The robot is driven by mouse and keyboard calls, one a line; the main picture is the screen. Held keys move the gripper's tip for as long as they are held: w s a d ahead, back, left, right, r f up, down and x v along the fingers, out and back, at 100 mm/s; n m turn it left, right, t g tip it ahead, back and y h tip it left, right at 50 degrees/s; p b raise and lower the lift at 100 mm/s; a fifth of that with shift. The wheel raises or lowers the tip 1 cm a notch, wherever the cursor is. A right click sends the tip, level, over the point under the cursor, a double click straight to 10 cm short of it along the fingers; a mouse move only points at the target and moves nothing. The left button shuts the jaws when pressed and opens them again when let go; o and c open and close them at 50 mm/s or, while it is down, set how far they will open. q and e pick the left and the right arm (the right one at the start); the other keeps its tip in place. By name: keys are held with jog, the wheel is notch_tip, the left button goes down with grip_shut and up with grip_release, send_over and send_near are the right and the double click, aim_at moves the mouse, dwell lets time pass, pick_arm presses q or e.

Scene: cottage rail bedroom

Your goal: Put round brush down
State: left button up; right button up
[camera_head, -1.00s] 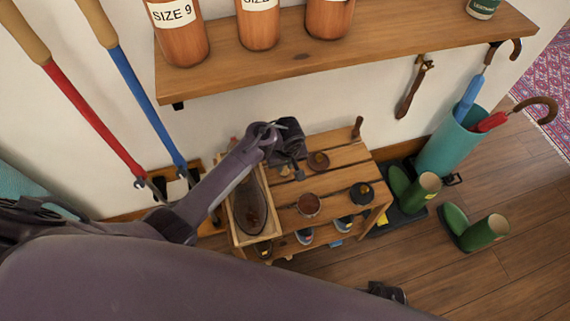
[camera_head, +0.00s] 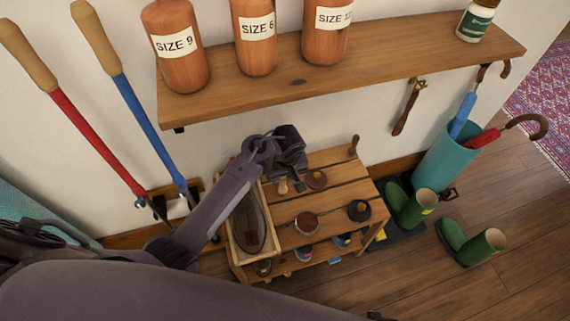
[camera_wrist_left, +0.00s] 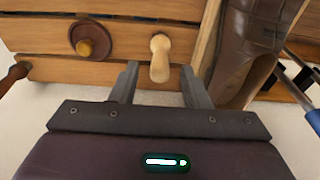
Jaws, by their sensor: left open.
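A small pale wooden knob-like handle (camera_wrist_left: 160,58), which looks like the round brush, stands on the slatted wooden bench (camera_head: 338,191). It also shows in the head view (camera_head: 283,187), just below my left gripper. Its bristles cannot be made out. My left gripper (camera_wrist_left: 160,86) is open and empty. In the wrist view its fingertips lie on either side of the handle's lower end, apart from it. In the head view my left gripper (camera_head: 288,163) hangs over the back of the bench, its fingertips hard to make out. My right gripper is not in view.
A brown shoe (camera_head: 249,222) lies in a wooden tray (camera_head: 238,249) left of the handle. A dark round disc with a yellowish knob (camera_head: 316,179) sits right of it. Tins (camera_head: 306,222) stand in front. A wall shelf (camera_head: 337,72) with bottles overhangs behind.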

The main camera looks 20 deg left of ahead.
pick_arm(q)
notch_tip(320, 180, up, 6)
jog(key=p, duration=0.1)
jog(key=shift+s+d+r, duration=0.15)
jog(key=shift+s+d, duration=0.15)
jog(key=shift+s, duration=0.15)
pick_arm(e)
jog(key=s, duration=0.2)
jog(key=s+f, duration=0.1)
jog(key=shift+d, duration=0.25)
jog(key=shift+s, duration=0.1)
